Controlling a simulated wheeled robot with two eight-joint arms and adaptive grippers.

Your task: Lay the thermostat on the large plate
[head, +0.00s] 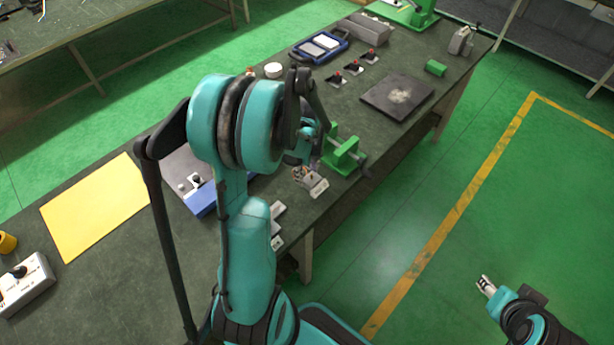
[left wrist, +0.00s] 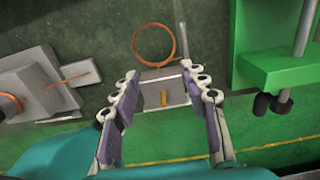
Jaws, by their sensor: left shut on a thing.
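The thermostat (left wrist: 178,88) is a small silvery box with a yellowish mark and a thin copper loop behind it. In the left wrist view it sits between the two fingers of my left gripper (left wrist: 163,100), which is shut on it. In the head view my left gripper (head: 305,176) is partly hidden behind my arm, near the table's front edge, beside the green vise. A dark square plate (head: 385,103) with a pale smudge lies flat farther up the table, apart from the gripper; it looks like the large plate. My right gripper (head: 487,286) hangs over the floor; its opening is unclear.
The green vise (head: 343,154) stands close by the left gripper; it also shows in the left wrist view (left wrist: 275,70). A yellow sheet (head: 95,205) lies at left.

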